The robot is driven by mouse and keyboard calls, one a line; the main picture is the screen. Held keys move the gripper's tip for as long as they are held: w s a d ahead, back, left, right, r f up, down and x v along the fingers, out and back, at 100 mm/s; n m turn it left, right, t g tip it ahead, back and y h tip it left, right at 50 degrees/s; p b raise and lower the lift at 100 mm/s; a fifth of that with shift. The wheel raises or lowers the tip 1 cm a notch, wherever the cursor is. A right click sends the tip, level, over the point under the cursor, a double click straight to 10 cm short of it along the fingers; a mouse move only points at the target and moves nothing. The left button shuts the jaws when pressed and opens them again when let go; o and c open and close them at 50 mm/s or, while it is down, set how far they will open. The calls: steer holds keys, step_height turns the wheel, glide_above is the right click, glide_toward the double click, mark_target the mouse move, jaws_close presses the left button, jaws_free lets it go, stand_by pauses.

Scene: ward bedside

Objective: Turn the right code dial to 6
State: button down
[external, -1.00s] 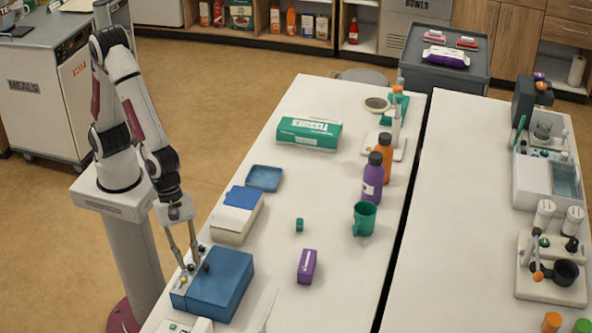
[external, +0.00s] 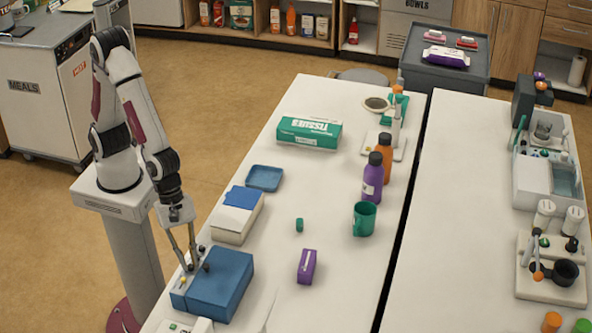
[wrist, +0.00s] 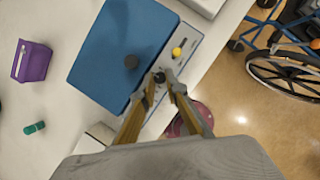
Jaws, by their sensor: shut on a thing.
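A blue box (external: 222,285) with a pale grey front panel (external: 180,299) sits at the near left of the table. In the wrist view the blue lid (wrist: 118,48) and the panel (wrist: 192,38) show, with a yellow knob (wrist: 178,52) on the panel. A dark dial (wrist: 159,77) sits between my fingertips. My gripper (external: 189,268) points down at the panel and is shut on this dial; it also shows in the wrist view (wrist: 160,84). No dial digits are readable.
A white box with a blue top (external: 238,213) stands just behind the blue box. A purple box (external: 307,266) and a small green cylinder (external: 299,225) lie to the right. A wheelchair (wrist: 290,70) stands on the floor beyond the table edge.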

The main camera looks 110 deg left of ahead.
steer(key=shift+w+a+m+g+h, duration=0.1)
steer(key=shift+m+g+h, duration=0.15)
steer(key=shift+m, duration=0.7)
steer(key=shift+w+m+g+h, duration=0.15)
steer(key=shift+m+g, duration=0.2)
steer(key=shift+m, duration=0.6)
steer(key=shift+m+g, duration=0.3)
steer(key=shift+m, duration=0.3)
steer(key=shift+w+m+g, duration=0.2)
steer(key=shift+m+g, duration=0.6)
steer(key=shift+m, duration=1.3)
steer(key=shift+a, duration=0.1)
steer(key=c, duration=2.3)
jaws_free()
steer(key=shift+n, duration=0.4)
